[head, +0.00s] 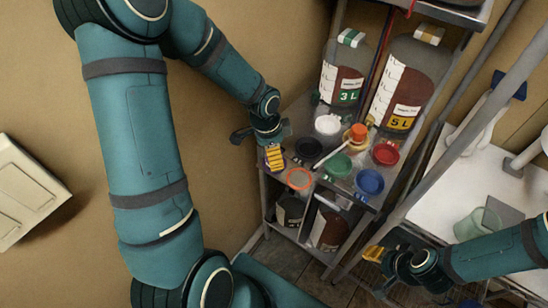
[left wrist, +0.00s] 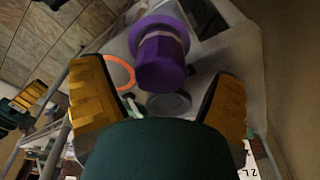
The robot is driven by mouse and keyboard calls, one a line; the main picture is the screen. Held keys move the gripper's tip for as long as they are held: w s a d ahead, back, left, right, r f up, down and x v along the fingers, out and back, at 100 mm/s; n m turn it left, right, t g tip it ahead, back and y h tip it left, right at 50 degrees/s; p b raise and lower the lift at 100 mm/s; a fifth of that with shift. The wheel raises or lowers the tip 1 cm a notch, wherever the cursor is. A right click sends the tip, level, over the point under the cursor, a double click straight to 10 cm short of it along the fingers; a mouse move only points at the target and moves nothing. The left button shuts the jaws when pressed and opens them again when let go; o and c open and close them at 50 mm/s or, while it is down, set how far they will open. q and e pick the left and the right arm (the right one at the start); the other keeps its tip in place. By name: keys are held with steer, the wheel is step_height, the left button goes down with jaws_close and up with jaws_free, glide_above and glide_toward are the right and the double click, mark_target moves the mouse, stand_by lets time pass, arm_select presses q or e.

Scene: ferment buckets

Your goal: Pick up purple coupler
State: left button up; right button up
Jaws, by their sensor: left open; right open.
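The purple coupler (left wrist: 163,62) stands out in the left wrist view, a cylinder with a wider flange and a pale band. It lies ahead of and between the two yellow fingers of my left gripper (left wrist: 160,85), which are spread apart and not closed on it. In the head view my left gripper (head: 275,158) is over the left edge of the shelf top. My right gripper (head: 374,253) is low at the right, open, away from the shelf's coloured parts.
The metal shelf top holds an orange ring (head: 299,179), black (head: 308,148), white (head: 328,124), green (head: 338,165), blue (head: 370,181) and red (head: 385,154) round pieces. Large 3 L (head: 342,80) and 5 L (head: 405,90) bottles stand behind. A wall borders the left side.

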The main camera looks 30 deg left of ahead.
arm_select(q)
step_height(320, 180, down, 2)
steer(key=shift+w+d+f, duration=0.1)
steer(key=shift+w+f, duration=0.05)
steer(key=shift+f, duration=0.1)
steer(key=c, duration=1.4)
steer(key=shift+o, duration=0.2)
steer(key=shift+r, duration=0.15)
